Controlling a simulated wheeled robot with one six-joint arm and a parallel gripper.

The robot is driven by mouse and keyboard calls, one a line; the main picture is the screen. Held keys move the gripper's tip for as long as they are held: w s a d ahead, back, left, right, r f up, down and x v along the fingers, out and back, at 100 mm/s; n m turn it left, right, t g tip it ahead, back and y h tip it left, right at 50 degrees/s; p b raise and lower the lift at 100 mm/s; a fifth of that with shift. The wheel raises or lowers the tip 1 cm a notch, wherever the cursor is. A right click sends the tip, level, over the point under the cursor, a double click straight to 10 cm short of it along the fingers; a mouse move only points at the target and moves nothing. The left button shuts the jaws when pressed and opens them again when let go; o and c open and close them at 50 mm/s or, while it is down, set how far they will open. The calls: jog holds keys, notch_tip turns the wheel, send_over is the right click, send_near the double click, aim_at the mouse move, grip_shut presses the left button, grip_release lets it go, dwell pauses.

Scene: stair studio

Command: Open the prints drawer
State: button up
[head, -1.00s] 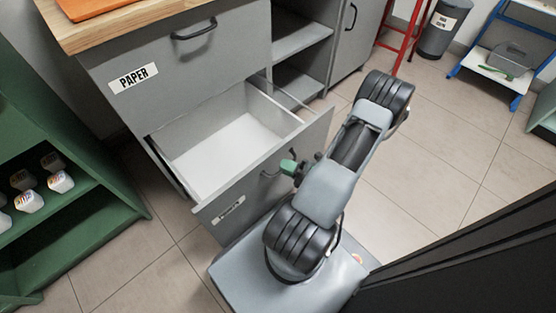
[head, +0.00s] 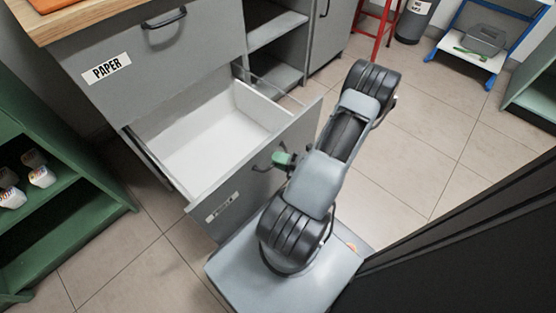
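The lower grey drawer (head: 240,188) stands well out of the cabinet, below the drawer labelled PAPER. Its white inside (head: 205,140) is empty where I can see it. The label (head: 221,207) on its front is too blurred and slanted to read surely. Its dark bar handle (head: 262,158) is on the front face. My gripper (head: 281,160), with a green part showing, is at this handle and appears shut on it. The fingertips are small and partly hidden by my arm.
The PAPER drawer (head: 165,62) above is shut. A green shelf (head: 85,215) with small pots stands at left. A red stool (head: 375,30), a bin (head: 413,20) and a blue-framed stand (head: 480,50) are at the back. Tiled floor (head: 420,150) is clear at right.

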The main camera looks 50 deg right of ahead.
jog(key=shift+o, duration=1.2)
jog(key=shift+a, duration=0.1)
jog(key=p+v, duration=0.3)
jog(key=v, duration=1)
jog(key=shift+s+d, duration=0.2)
jog(key=shift+s, duration=0.15)
